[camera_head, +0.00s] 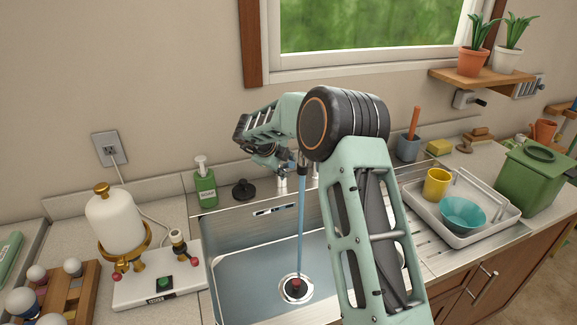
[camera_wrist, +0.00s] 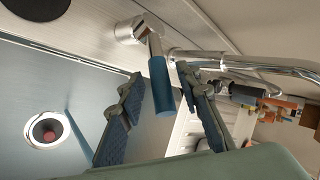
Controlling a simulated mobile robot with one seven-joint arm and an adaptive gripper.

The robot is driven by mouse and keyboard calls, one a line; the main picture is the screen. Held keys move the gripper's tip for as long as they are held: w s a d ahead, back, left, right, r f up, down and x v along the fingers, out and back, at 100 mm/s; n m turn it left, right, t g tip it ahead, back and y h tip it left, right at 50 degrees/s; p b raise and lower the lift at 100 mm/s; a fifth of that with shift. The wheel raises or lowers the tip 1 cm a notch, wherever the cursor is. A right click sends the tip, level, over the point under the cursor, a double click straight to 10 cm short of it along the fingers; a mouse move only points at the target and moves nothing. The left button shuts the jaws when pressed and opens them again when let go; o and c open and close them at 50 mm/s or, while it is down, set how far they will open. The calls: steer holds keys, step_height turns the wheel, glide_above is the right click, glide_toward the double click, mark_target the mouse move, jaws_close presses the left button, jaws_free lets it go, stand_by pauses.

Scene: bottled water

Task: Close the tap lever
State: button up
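The tap lever, a short blue cylindrical handle (camera_wrist: 160,77) on a chrome tap body (camera_wrist: 137,29), shows in the wrist view. My gripper (camera_wrist: 160,80) is open, with its two dark, ridged fingers on either side of the lever; I cannot tell how deep the lever sits between them. Neither finger is clearly touching it. In the head view my arm hides most of the tap, and my gripper is behind the wrist. A blue stream of water (camera_head: 301,215) runs down into the sink (camera_head: 246,270), where a red-centred drain (camera_head: 295,288) shows.
The chrome spout (camera_wrist: 245,64) passes close to the right finger. A green soap bottle (camera_head: 204,185) and a black stopper (camera_head: 244,189) stand behind the sink. A white drying tray (camera_head: 470,235) with a yellow cup (camera_head: 437,183) and teal bowl (camera_head: 463,213) is at right.

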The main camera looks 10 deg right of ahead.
steer(key=shift+w+d+f, duration=0.25)
steer(key=shift+w+f, duration=0.05)
steer(key=shift+f, duration=0.15)
jaws_close()
